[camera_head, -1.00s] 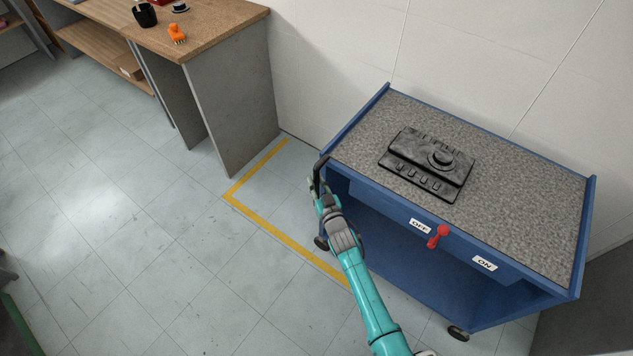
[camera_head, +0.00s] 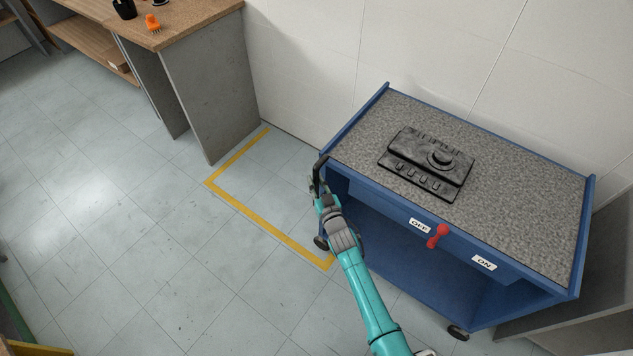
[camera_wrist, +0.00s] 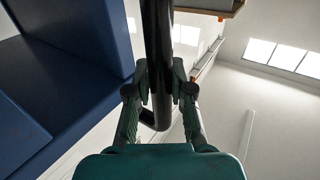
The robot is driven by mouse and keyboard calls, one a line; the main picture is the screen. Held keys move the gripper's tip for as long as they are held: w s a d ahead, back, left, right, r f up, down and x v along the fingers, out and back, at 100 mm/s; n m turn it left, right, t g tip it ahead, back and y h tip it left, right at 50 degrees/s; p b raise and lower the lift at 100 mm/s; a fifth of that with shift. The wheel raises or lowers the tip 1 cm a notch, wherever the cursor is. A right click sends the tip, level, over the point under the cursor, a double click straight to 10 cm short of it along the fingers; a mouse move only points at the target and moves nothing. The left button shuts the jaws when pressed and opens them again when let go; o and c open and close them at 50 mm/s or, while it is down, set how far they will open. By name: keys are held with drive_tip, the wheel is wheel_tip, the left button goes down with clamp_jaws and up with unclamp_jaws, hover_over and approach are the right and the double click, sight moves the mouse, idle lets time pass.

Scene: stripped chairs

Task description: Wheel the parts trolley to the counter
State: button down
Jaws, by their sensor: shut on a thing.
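The parts trolley (camera_head: 350,150) is blue with a speckled grey top and an open lower bay. It stands on its castors at the right of the head view, close to the wall. My gripper (camera_head: 318,188) is shut on the black handle (camera_head: 320,166) at the trolley's left end. The wrist view shows the handle bar (camera_wrist: 158,40) between my gripper's fingers (camera_wrist: 160,85), with the trolley's blue side (camera_wrist: 75,45) at left. A counter (camera_head: 205,22) with a brown top and grey side panel stands at upper left, apart from the trolley.
A black device (camera_head: 428,165) lies on the trolley top. A red lever (camera_head: 438,236) sits between OFF and ON labels on its front. A yellow floor outline (camera_head: 250,212) lies left of the trolley. A grey panel (camera_head: 585,325) stands close at lower right. The left floor is open.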

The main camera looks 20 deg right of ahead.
drive_tip(key=c, duration=1)
unclamp_jaws()
drive_tip(key=s, duration=1.2)
drive_tip(key=shift+d, duration=0.25)
